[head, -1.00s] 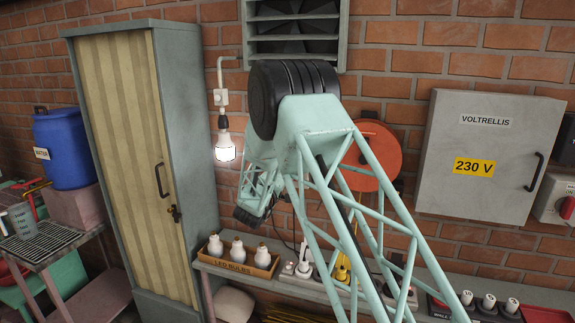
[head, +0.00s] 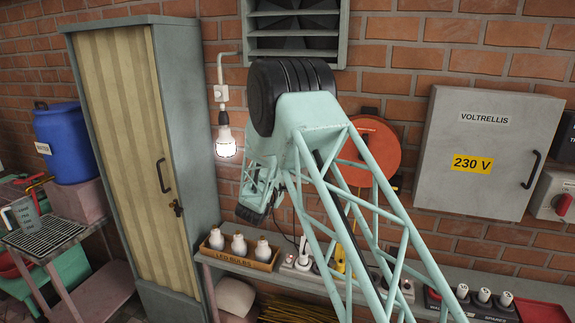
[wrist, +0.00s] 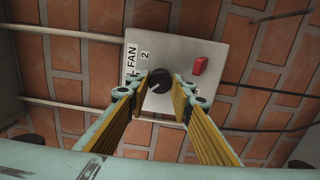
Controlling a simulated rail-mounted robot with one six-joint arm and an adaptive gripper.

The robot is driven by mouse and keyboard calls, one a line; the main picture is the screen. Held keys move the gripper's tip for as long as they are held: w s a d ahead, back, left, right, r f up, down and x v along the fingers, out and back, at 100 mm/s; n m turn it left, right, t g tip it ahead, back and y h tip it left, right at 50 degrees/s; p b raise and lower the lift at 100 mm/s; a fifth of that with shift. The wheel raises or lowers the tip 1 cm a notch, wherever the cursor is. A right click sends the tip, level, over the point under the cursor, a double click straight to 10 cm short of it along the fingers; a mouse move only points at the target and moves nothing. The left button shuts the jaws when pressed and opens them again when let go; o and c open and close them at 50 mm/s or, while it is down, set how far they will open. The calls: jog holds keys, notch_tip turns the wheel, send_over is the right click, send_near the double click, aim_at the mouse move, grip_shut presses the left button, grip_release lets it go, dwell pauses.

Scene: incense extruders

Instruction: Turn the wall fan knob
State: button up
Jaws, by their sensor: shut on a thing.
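In the wrist view a pale switch box (wrist: 180,48) marked "FAN" and "2" is fixed to the brick wall. A round black knob (wrist: 159,82) with a light mark sits low on its face. A red switch (wrist: 200,66) is to the knob's right. My gripper (wrist: 161,88) has its two fingers around the knob, one on each side, and is shut on it. In the head view the knob and my gripper's fingers are hidden behind my arm. The slatted wall fan (head: 292,28) shows at the top.
A lit bulb (head: 225,142) hangs left of my arm. A tall cabinet (head: 187,110) stands left, and a grey electrical box (head: 485,195) is on the wall at right. An LED bulb tray (head: 232,257) sits on the shelf below. Conduits (wrist: 70,106) run along the wall.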

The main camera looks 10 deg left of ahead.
jog(key=o, duration=0.9)
jog(key=shift+s, duration=0.2)
jog(key=shift+v, duration=5.85)
